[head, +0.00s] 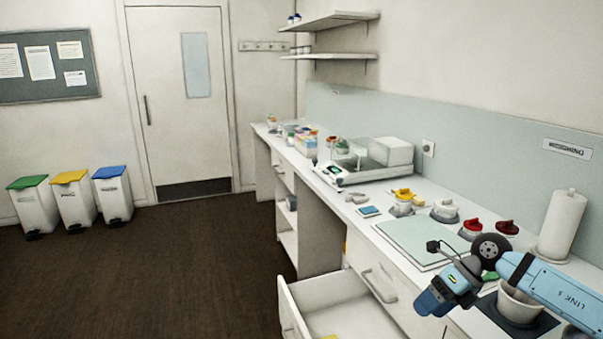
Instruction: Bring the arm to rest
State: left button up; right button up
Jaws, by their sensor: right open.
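My right arm (560,290) comes in from the lower right and reaches over the counter's front part. My right gripper (432,302) is open and hangs near the counter's front edge, above the drawer fronts. I see nothing held between its fingers, though the fingertips show only small. My left gripper is not in view.
A white bowl (518,303) stands on a dark mat below my right arm. A pale green mat (412,240), several lidded jars (445,210), a paper roll (562,224) and a balance (362,166) are on the counter. An open drawer (340,312) juts out.

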jog(key=s+a+f+m+t+y+b, duration=0.1)
jog(key=s+a+f+m+t+y, duration=0.1)
jog(key=s+a+m+t+y, duration=0.3)
jog(key=a+f+m+y+b, duration=0.1)
jog(key=a+f+m+y, duration=0.1)
jog(key=a, duration=0.5)
jog(key=s+a+f+m+t+y+b, duration=0.1)
jog(key=s+a+f+m+t+y, duration=0.1)
jog(key=s+a+m+t+y, duration=0.3)
pick_arm(q)
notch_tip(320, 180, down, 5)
jog(key=b, duration=0.5)
pick_arm(e)
jog(key=s+d+f+m+h, duration=0.1)
jog(key=s+f+m+h, duration=0.4)
jog(key=f+m, duration=0.35)
jog(key=s+d+f+m+t+h, duration=0.1)
jog(key=s+d+f+m+h, duration=0.1)
jog(key=s+f+m+h, duration=0.55)
jog(key=s+d+f+m+h, duration=0.1)
jog(key=s+f+m+h, duration=0.3)
jog(key=f+m, duration=0.5)
pick_arm(q)
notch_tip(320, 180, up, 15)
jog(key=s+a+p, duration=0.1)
jog(key=p, duration=1.9)
pick_arm(e)
notch_tip(320, 180, up, 16)
jog(key=d+m, duration=0.1)
jog(key=shift+s, duration=0.4)
